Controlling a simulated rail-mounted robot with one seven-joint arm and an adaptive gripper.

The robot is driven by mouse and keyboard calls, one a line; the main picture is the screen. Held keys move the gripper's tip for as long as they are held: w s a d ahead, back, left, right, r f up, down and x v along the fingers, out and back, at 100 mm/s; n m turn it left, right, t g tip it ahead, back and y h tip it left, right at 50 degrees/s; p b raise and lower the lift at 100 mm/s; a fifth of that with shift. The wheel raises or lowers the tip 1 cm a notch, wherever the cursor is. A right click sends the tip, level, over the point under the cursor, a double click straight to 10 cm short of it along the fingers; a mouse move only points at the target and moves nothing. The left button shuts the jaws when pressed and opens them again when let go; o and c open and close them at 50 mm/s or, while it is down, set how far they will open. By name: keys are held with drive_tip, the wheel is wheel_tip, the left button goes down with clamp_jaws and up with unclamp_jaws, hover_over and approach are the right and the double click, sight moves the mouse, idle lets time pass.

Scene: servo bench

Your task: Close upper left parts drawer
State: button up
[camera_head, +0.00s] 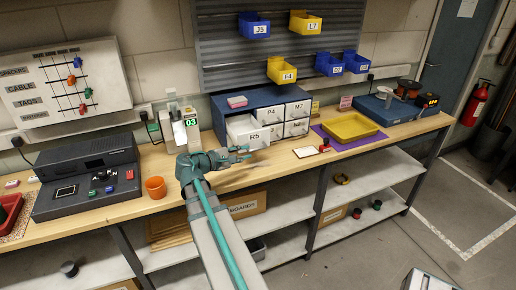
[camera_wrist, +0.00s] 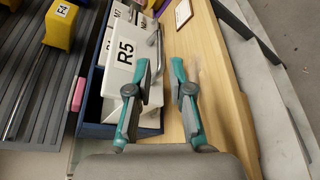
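The parts cabinet (camera_head: 228,102) is a blue box with white labelled drawers on the wooden bench. Its left drawer, R5 (camera_head: 254,138), is pulled out, and its open white inside shows behind the front. In the wrist view the R5 front (camera_wrist: 124,50) has a metal bar handle (camera_wrist: 154,48) on its right side. My gripper (camera_head: 242,153) is in front of and slightly below the R5 front. Its teal fingers (camera_wrist: 166,72) are apart with nothing between them. The left finger is close to the handle; I cannot tell whether they touch.
Drawers P4 (camera_head: 269,114) and M7 (camera_head: 298,108) look shut. A pink-and-white block (camera_head: 237,102) lies on the cabinet. A white device (camera_head: 180,124) and an orange cup (camera_head: 155,187) stand left; a yellow tray (camera_head: 350,127) lies right. Bins hang above.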

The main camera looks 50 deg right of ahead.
sight(255, 150)
drive_tip(key=p+x, duration=0.1)
drive_tip(key=x, duration=0.6)
drive_tip(key=shift+d+p, duration=0.1)
drive_tip(key=shift+p, duration=0.2)
clamp_jaws()
